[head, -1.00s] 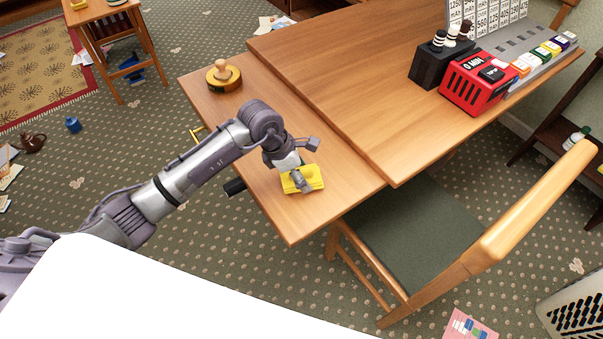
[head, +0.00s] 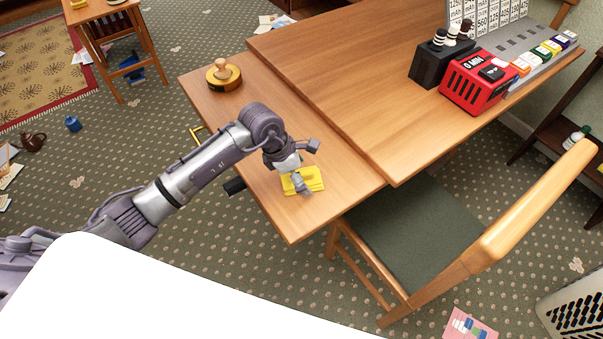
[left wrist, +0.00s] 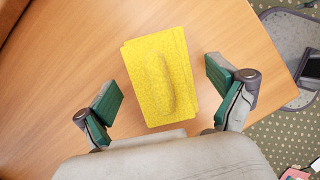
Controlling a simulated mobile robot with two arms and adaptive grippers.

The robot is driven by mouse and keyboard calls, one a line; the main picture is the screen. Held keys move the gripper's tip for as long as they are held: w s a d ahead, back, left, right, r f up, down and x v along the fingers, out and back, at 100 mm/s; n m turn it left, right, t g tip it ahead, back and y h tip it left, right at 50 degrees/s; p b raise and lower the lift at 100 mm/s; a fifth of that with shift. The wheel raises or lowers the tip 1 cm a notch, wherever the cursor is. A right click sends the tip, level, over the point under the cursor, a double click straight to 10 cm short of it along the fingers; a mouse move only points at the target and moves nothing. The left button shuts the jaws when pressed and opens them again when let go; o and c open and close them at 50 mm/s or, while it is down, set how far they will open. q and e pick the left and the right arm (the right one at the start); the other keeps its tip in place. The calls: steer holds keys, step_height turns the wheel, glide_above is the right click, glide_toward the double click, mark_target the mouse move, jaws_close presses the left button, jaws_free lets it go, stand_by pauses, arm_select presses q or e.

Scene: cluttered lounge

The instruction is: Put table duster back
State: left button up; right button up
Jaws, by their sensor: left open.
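The table duster appears to be the yellow block with a raised handle ridge (head: 315,183). It lies flat on the lower wooden side surface of the desk (head: 330,195), near its front edge. It also shows in the left wrist view (left wrist: 163,85). My left gripper (head: 302,186) is directly over it, partly hiding it in the head view. In the left wrist view the green-padded fingers (left wrist: 163,92) are spread wide on either side of the block, with gaps on both sides. My right gripper is not in view.
A round knobbed object (head: 224,77) stands at the far end of the side surface. The higher desktop (head: 370,80) holds a black holder (head: 440,65) and a red box (head: 480,85). A chair (head: 420,230) stands close at the right. Bare wood surrounds the duster.

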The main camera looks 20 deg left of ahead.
arm_select(q)
steer(key=v, duration=1.2)
